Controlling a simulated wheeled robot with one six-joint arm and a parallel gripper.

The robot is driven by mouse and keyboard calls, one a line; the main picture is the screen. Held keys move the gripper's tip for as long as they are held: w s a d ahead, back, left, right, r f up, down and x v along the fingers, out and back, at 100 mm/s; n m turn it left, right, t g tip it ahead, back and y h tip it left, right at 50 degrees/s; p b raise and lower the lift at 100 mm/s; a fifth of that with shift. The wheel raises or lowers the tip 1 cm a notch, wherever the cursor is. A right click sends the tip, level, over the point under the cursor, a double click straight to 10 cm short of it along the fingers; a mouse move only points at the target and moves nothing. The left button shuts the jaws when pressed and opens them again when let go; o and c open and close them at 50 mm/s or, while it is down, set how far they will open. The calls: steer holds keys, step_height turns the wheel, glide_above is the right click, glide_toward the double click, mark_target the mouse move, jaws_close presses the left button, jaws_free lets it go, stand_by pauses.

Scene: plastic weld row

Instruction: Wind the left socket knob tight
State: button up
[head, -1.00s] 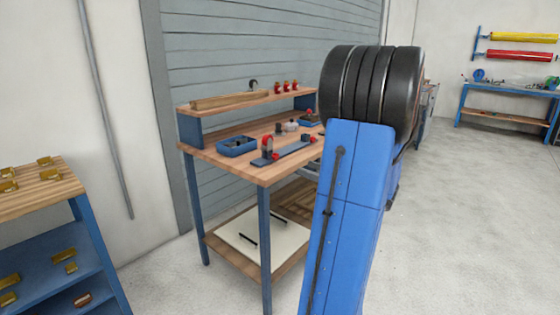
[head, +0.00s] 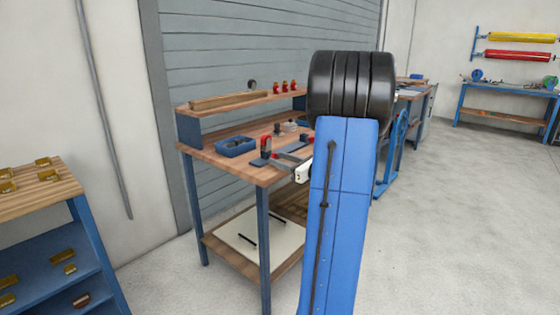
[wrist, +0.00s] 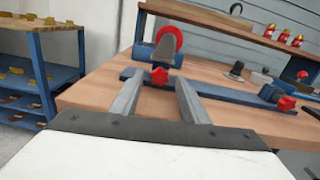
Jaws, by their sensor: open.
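A blue bar fixture (wrist: 225,91) lies on the wooden bench top in the wrist view. At its left end is a red lobed knob (wrist: 159,76), with a grey block and a red round part (wrist: 169,38) behind it. A second red knob (wrist: 286,103) sits at the bar's right end. My gripper (wrist: 158,84) is open, and its two grey fingers point at the left knob. The knob appears between the fingertips with gaps on both sides; I cannot tell the depth. In the head view my gripper (head: 280,157) is at the bench's front edge, partly hiding the fixture.
The bench (head: 225,165) has a raised shelf (head: 240,101) with several red-topped items (head: 285,87). A second rack (head: 45,190) with yellow parts is at the left. Open floor lies at the right.

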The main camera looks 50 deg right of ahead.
steer(key=shift+w, duration=0.25)
jaws_close()
steer(key=shift+m, duration=2.3)
jaws_free()
steer(key=shift+s, duration=0.15)
steer(key=s+d, duration=0.1)
steer(key=s, duration=1.6)
